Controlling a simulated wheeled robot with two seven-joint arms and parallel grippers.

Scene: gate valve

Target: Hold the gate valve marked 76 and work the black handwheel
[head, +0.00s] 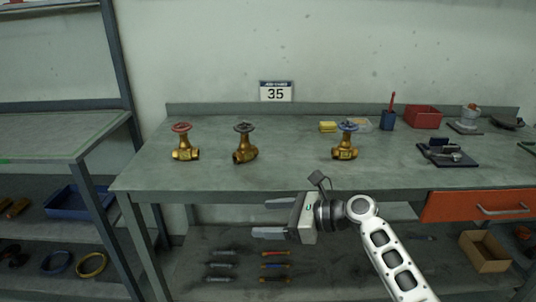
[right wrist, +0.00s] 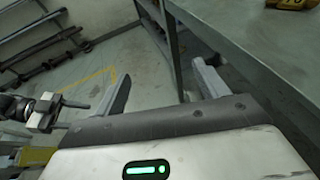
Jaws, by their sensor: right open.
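Three brass gate valves stand upright on the workbench (head: 290,160). The left valve (head: 185,154) has a red handwheel (head: 181,127). The middle valve (head: 245,152) has a black handwheel (head: 244,127). The right valve (head: 345,151) has a blue handwheel (head: 347,126). Their markings are too small to read in the head view. My right gripper (head: 260,218) is open and empty, in front of and below the bench's front edge, apart from every valve. Its spread fingers show in the right wrist view (right wrist: 161,70). My left gripper seems to show at that view's left edge (right wrist: 45,110); its jaws are unclear.
A sign reading 35 (head: 276,92) hangs behind the bench. A yellow block (head: 328,127), red bin (head: 423,117) and black plate with parts (head: 447,155) lie to the right. An orange drawer (head: 478,206) is under the bench. The front between the middle and right valves is clear.

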